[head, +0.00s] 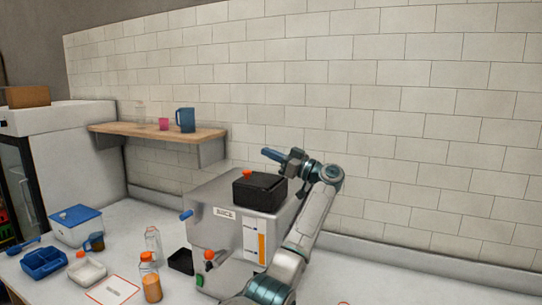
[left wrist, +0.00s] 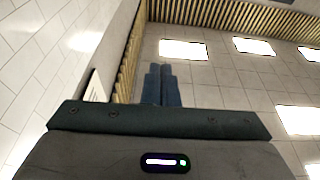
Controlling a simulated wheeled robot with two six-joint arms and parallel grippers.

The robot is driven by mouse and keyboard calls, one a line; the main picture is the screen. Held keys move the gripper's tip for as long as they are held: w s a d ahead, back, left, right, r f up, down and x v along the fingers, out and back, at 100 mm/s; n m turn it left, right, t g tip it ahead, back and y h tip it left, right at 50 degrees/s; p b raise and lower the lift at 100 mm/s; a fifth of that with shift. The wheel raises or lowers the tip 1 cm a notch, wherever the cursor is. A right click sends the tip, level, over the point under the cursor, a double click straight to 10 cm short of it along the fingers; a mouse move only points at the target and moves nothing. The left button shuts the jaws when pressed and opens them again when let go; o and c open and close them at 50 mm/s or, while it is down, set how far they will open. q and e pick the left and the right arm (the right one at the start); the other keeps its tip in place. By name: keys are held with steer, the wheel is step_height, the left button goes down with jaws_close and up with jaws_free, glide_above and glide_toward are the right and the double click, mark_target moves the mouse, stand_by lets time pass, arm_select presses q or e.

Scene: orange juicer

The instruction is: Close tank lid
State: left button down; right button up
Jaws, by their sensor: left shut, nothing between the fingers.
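The juicer (head: 219,235) is a grey metal box with a "JUICE" label, standing on the counter. A black tank (head: 258,194) sits on its top, with an orange-red knob (head: 248,173) at its upper left. I cannot tell the lid apart from the tank, or whether it is fully down. My left gripper (head: 272,155) is above and behind the tank, apart from it, with its blue fingers shut and pointing left. The shut fingers also show in the left wrist view (left wrist: 162,84), with nothing between them. The wrist view shows neither tank nor lid. My right gripper is out of view.
A juice bottle (head: 150,279), a clear bottle (head: 153,243) and a small black tray (head: 181,262) stand left of the juicer. Blue-lidded box (head: 76,225) and blue tray (head: 44,263) are farther left. A wall shelf (head: 155,135) holds a blue pitcher (head: 185,120).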

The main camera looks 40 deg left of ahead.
mark_target(253, 179)
arm_select(q)
steer(key=shift+s+a, duration=0.55)
steer(key=shift+a, duration=0.1)
steer(key=shift+w+a+f, duration=0.1)
steer(key=shift+a+f, duration=0.3)
steer(key=shift+a, duration=0.2)
steer(key=shift+w+a+f, duration=0.1)
steer(key=shift+a+f, duration=0.3)
steer(key=shift+a, duration=0.2)
steer(key=shift+s+a+f+h, duration=0.15)
steer(key=shift+a+f+h, duration=0.2)
steer(key=shift+a+h, duration=0.2)
steer(key=shift+s+a+f, duration=0.2)
steer(key=shift+s+f, duration=0.05)
steer(key=shift+s, duration=0.15)
steer(key=shift+a+f, duration=0.3)
steer(key=shift+f, duration=0.05)
steer(key=shift+a+f, duration=0.2)
steer(key=shift+f, duration=0.1)
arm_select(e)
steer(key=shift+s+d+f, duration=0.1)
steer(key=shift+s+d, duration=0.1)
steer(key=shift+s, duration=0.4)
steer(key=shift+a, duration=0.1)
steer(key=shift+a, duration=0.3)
arm_select(q)
steer(key=shift+r, duration=0.1)
